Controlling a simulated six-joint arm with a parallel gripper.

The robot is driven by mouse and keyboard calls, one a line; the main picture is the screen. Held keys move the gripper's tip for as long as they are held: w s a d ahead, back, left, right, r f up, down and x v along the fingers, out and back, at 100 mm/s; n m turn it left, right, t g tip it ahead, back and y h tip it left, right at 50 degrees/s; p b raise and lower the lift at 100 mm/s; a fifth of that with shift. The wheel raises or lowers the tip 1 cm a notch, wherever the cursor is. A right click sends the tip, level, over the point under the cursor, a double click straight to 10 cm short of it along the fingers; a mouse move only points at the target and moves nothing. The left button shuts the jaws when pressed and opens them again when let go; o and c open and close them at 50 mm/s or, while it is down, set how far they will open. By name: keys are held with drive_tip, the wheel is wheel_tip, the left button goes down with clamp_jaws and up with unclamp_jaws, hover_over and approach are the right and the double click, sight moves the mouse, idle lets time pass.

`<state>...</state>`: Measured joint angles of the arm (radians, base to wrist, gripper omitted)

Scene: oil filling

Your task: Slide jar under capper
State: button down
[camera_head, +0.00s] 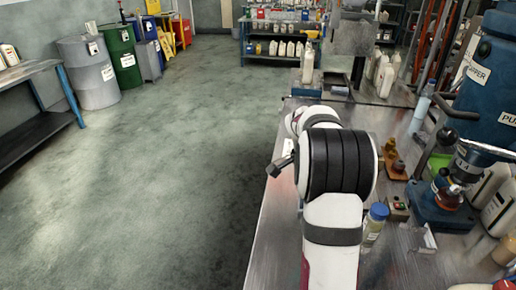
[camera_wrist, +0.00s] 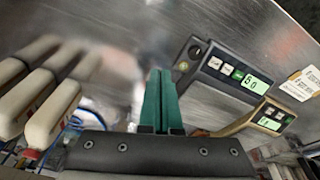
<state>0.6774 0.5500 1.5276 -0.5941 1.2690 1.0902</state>
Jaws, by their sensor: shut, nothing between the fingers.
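A small jar with a blue lid (camera_head: 375,222) stands on the metal bench right of my arm in the head view. A blue press-like device (camera_head: 437,205), which looks like the capper, stands further right, with a reddish-amber vessel (camera_head: 448,195) at its base. I cannot tell which of these vessels is the task's jar. My gripper (camera_wrist: 161,75) shows in the wrist view with its green fingers together and nothing between them. In the head view my arm hides the fingers. Neither jar nor capper can be made out in the wrist view.
In the wrist view, a scale with a lit green display (camera_wrist: 225,70) is right of the fingers, and pale bottles (camera_wrist: 45,105) are at left. A large blue container (camera_head: 485,85) crowds the bench's right side. Open floor (camera_head: 170,150) lies left of the bench.

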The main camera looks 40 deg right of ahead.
drive_tip(key=s+d+f+m, duration=0.35)
drive_tip(key=d+f, duration=0.25)
drive_tip(key=d, duration=0.4)
drive_tip(key=shift+m+g+h, duration=0.25)
drive_tip(key=shift+g+h, duration=0.05)
drive_tip(key=shift+g, duration=0.1)
drive_tip(key=x, duration=0.9)
drive_tip(key=shift+w+f, duration=0.3)
drive_tip(key=shift+f, duration=0.05)
drive_tip(key=shift+s+d+r, duration=0.1)
drive_tip(key=shift+s+d, duration=1.05)
drive_tip(key=shift+d, duration=0.05)
drive_tip(key=shift+s+d, duration=0.2)
drive_tip(key=s+d, duration=1.2)
drive_tip(key=shift+s+d, duration=0.3)
drive_tip(key=shift+s, duration=0.05)
